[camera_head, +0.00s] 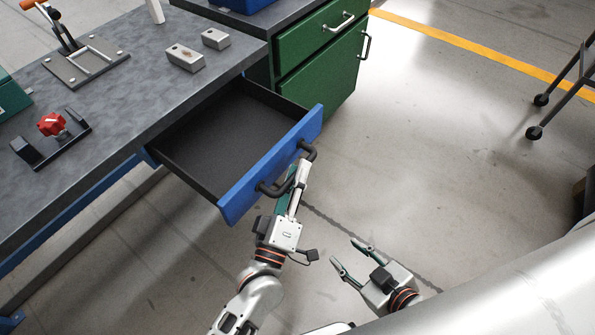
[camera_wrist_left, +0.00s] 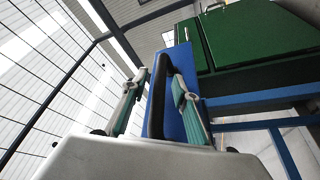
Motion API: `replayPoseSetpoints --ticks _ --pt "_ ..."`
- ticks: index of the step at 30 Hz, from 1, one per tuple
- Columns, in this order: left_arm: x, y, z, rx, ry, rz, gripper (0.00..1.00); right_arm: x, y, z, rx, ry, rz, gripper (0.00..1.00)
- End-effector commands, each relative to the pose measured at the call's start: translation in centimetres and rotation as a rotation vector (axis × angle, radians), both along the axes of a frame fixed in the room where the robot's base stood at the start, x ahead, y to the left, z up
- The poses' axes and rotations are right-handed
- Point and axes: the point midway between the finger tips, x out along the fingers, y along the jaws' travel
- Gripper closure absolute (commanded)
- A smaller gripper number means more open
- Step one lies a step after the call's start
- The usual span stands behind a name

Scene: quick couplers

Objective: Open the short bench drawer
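The short bench drawer (camera_head: 232,193) has a blue front and a dark, empty tray, and stands pulled well out from the bench. Its black handle (camera_head: 267,190) is on the front and also shows in the left wrist view (camera_wrist_left: 157,100). My left gripper (camera_head: 299,180) is at the handle. In the left wrist view its two fingers (camera_wrist_left: 160,85) stand apart on either side of the handle, with a visible gap. My right gripper (camera_head: 350,258) is open and empty, low and to the right, away from the drawer.
The grey bench top (camera_head: 120,95) holds a toggle clamp (camera_head: 82,58), a red-knobbed fixture (camera_head: 52,125) and two metal blocks (camera_head: 186,57). A green drawer cabinet (camera_head: 320,70) stands beyond the open drawer. A wheeled frame (camera_head: 565,95) stands far right. The floor between is clear.

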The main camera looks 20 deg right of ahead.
Motion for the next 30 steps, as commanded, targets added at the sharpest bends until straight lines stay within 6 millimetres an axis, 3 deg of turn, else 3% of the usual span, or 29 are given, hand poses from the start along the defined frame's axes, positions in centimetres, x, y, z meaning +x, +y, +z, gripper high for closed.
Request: replayPoseSetpoints --ticks 16,21,30 --pt "-7.8 5.4 -2.2 0.002 0.003 -0.001 0.71 0.0 0.1 -0.1 -0.001 0.0 0.003 0.61" --pt "-9.0 6.3 -2.4 0.001 0.001 -0.001 0.71 0.0 0.1 -0.1 -0.001 0.0 0.003 0.61" --pt "-9.3 6.4 -2.4 0.0 0.0 0.0 0.71 0.0 0.1 -0.1 -0.001 0.0 0.004 0.61"
